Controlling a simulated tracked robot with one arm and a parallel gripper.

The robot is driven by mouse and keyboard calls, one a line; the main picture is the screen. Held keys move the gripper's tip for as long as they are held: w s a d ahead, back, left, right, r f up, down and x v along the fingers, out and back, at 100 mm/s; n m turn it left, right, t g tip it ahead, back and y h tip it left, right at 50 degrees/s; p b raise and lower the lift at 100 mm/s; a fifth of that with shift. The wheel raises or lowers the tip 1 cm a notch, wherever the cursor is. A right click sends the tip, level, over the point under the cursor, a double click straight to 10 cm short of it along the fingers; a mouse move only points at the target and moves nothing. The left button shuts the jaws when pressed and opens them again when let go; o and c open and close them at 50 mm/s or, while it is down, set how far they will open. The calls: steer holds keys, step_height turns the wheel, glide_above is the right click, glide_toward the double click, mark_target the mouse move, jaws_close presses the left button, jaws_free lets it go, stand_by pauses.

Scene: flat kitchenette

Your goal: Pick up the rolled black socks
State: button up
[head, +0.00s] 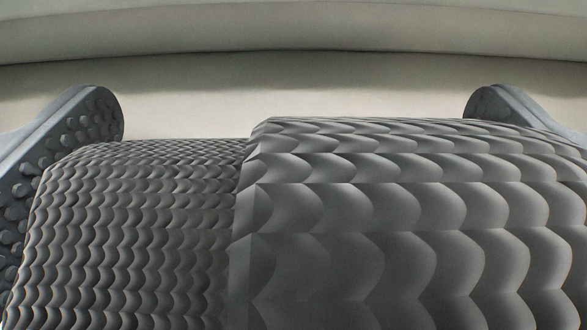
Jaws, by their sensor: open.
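The rolled black socks (400,220) fill the lower middle of the head view, very close to the camera. They look dark grey, with a fine-patterned part on the left and a larger, coarser-patterned part on the right. My gripper (295,110) is open, with one studded finger on the left and one on the right of the socks. The socks lie between the fingers and overlap the lower part of the right finger. I cannot tell whether either finger touches them. The underside of the socks is out of view.
A pale beige, cushion-like surface (290,90) lies behind the socks. A dark seam runs across it, with a rounded, raised part (290,25) above the seam at the top. No other objects show.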

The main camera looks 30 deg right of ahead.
steer(key=c, duration=1)
steer(key=shift+r, duration=0.1)
